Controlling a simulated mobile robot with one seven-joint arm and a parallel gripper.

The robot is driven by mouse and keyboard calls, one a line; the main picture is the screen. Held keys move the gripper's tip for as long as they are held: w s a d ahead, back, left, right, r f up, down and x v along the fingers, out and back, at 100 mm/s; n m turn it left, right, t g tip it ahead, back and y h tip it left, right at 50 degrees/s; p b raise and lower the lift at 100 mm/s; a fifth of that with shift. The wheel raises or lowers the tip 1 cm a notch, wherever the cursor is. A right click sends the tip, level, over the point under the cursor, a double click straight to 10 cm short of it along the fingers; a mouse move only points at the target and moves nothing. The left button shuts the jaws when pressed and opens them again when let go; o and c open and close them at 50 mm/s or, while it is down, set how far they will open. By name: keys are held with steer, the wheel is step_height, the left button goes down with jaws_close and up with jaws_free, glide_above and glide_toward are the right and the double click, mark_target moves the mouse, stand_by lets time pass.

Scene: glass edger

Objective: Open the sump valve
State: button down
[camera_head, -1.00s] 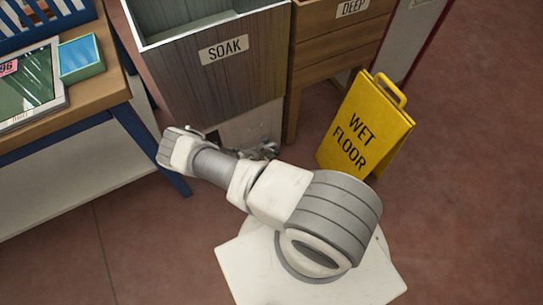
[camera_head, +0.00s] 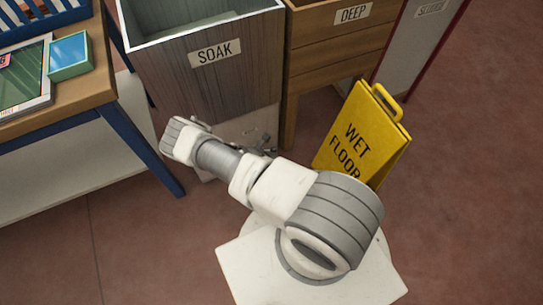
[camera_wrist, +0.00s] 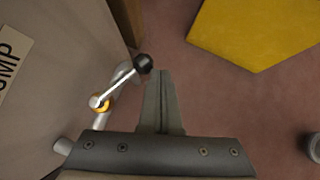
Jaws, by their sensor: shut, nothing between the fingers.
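The sump valve (camera_wrist: 99,103) shows in the wrist view, at the left. It has a lever (camera_wrist: 122,78) with a black ball knob (camera_wrist: 144,63) at its upper right end, a brass-coloured collar and a pipe. A plate ending in "MP" (camera_wrist: 12,68) is on the panel (camera_wrist: 55,45) beside it. My gripper (camera_wrist: 162,73) is shut and empty, its fingertips just right of and below the knob in the picture. I cannot tell whether they touch it. In the head view my arm hides most of the valve and the gripper.
The SOAK tank (camera_head: 215,85) stands behind my arm, with the DEEP tank (camera_head: 335,55) to its right. A yellow wet floor sign (camera_head: 360,132) stands close to the right of my arm. A workbench (camera_head: 90,108) is at the left. Floor is clear at lower left and far right.

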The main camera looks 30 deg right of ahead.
mark_target(275, 149)
steer(key=shift+w+d, duration=1.15)
steer(key=shift+w, duration=0.2)
steer(key=shift+w+d+b, duration=0.1)
steer(key=shift+b, duration=0.2)
